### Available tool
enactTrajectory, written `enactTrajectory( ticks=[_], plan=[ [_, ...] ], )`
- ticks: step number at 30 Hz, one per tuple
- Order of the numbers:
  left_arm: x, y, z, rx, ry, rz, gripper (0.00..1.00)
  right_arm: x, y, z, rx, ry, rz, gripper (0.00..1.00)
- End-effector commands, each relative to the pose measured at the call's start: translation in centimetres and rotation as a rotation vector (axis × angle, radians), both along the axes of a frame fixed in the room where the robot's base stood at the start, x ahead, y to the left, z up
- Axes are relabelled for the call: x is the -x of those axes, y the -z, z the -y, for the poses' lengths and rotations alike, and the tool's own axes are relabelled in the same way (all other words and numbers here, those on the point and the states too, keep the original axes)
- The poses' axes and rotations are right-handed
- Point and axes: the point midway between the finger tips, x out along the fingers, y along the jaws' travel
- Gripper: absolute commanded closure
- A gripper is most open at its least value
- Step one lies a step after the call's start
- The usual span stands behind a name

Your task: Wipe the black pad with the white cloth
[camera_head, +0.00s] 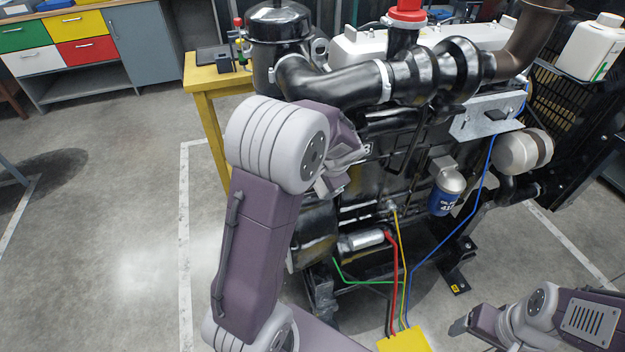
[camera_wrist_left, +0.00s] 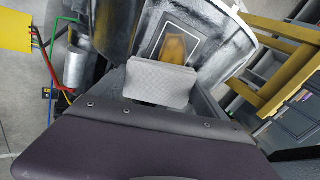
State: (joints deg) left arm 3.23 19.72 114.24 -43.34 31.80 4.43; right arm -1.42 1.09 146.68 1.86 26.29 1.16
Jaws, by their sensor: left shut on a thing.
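My left gripper (camera_head: 338,172) is at the side of the engine, partly hidden behind its own wrist in the head view. In the left wrist view it is shut on the white cloth (camera_wrist_left: 160,84), which looks light grey and hangs flat in front of the jaws. Just beyond the cloth is the black pad (camera_wrist_left: 197,60), a dark patch with a white outline and a brown-yellow smear (camera_wrist_left: 178,46) on it. The cloth overlaps the pad's lower edge in the picture; I cannot tell whether they touch. My right gripper (camera_head: 468,322) is low at the right, its jaws unclear.
The black engine (camera_head: 375,205) fills the middle, with pipes, a blue filter (camera_head: 446,192) and coloured cables running to a yellow box (camera_head: 404,341). A yellow table (camera_head: 215,82) stands behind at the left. Open floor (camera_head: 110,210) lies to the left.

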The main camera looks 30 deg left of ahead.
Motion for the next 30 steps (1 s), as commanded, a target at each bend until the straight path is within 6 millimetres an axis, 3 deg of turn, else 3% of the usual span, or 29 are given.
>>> enactTrajectory(
  ticks=[13, 27, 30],
  plan=[
    [-0.5, -0.3, 0.5, 0.001, 0.001, 0.005, 0.61, 0.0, -0.2, 0.0, 0.000, 0.000, 0.000, 0.23],
    [1.2, -5.1, 2.5, 0.001, 0.002, 0.003, 0.61, 0.0, -3.5, 0.0, 0.000, 0.000, 0.000, 0.23],
    [1.4, -5.4, 2.7, 0.001, 0.001, 0.002, 0.61, 0.0, -3.6, 0.0, 0.000, 0.000, 0.000, 0.23]
  ],
)
